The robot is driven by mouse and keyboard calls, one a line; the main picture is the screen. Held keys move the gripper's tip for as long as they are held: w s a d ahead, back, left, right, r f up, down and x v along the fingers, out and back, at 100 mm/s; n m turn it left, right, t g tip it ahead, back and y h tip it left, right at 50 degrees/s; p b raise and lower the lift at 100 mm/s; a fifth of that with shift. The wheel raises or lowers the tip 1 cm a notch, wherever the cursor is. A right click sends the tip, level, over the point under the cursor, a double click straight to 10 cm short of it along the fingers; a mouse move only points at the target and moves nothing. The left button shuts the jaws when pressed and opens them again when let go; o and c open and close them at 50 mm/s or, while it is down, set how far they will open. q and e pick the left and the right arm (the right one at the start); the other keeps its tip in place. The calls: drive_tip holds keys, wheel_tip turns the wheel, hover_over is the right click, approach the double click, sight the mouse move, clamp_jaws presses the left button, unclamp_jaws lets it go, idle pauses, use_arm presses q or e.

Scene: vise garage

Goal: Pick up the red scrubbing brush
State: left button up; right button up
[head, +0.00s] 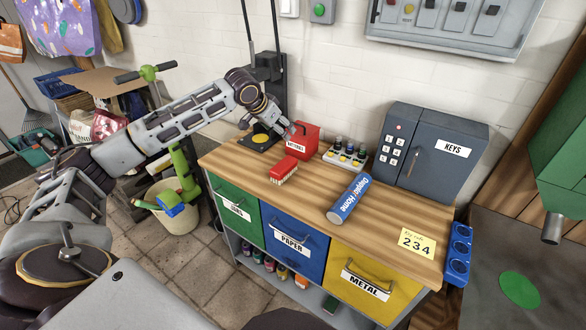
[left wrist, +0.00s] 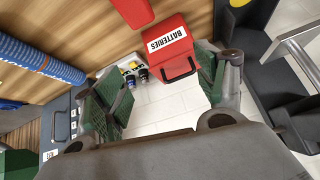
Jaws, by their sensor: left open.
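The red scrubbing brush (head: 284,170) lies on the wooden counter, red top up, with pale bristles along its side. Its red end also shows at the top of the left wrist view (left wrist: 133,10). My left gripper (head: 276,126) is open and empty above the back of the counter, behind and slightly left of the brush, beside the red batteries box (head: 304,139). In the left wrist view the two green-padded fingers (left wrist: 160,85) stand wide apart, with the box beyond them. The gripper is apart from the brush. My right gripper is not in view.
A blue can (head: 349,199) lies right of the brush. A tray of small bottles (head: 344,154) and a grey key box (head: 432,150) stand along the wall. A black stand (head: 268,85) is behind my gripper. The counter's front left is clear.

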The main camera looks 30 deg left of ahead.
use_arm(q)
drive_tip(key=s+f+g, duration=0.1)
drive_tip(key=s+f+n+g, duration=0.1)
drive_tip(key=s, duration=0.1)
drive_tip(key=s+f+g, duration=0.1)
drive_tip(key=shift+s+n, duration=0.3)
drive_tip(key=shift+s, duration=0.1)
approach(284, 164)
drive_tip(key=shift+a+x, duration=0.2)
drive_tip(key=shift+x, duration=1.05)
drive_tip(key=shift+a+x, duration=0.2)
drive_tip(key=shift+x, duration=1.05)
drive_tip(key=shift+d+x, duration=0.15)
drive_tip(key=shift+x, duration=0.8)
drive_tip(key=shift+d+x, duration=0.2)
drive_tip(key=shift+x, duration=1.45)
